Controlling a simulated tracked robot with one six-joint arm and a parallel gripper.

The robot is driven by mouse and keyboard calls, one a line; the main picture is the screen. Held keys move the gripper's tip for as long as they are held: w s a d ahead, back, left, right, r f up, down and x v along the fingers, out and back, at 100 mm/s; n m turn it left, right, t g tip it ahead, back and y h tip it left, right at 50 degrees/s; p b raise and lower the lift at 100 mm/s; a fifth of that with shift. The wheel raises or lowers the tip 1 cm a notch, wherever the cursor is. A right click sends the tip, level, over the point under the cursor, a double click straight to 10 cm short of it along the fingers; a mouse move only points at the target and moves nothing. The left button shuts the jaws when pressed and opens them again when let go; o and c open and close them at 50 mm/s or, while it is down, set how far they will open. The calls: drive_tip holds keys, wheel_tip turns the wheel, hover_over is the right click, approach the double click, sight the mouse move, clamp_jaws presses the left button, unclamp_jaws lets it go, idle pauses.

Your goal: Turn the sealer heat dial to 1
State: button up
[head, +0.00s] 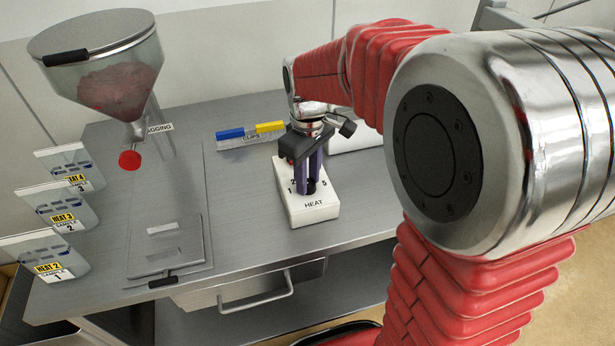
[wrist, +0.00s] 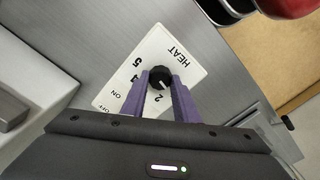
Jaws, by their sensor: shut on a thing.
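The heat dial is a black round knob (wrist: 160,78) on a white panel (wrist: 186,72) marked HEAT. In the wrist view a small pale mark shows on the knob's lower part, towards the printed 2. I cannot tell its exact setting. My gripper (wrist: 160,84) has its two purple fingers shut on the knob, one on each side. In the head view, my gripper (head: 311,187) points down onto the white heat box (head: 313,212). The knob is mostly hidden there between the fingers. The 1 shows left of the fingers and the 5 right; some numbers are covered.
Sample bags (head: 60,215) stand along the left edge. A clips rack (head: 250,135) lies behind the heat box. A flat plate with a black handle (head: 163,282) lies left. Bare table surrounds the box's left side.

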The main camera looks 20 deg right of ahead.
idle(0.4)
drive_tip(key=o, duration=1.1)
drive_tip(key=shift+c, duration=0.2)
wheel_tip(320, 180, up, 14)
drive_tip(key=shift+f, duration=0.15)
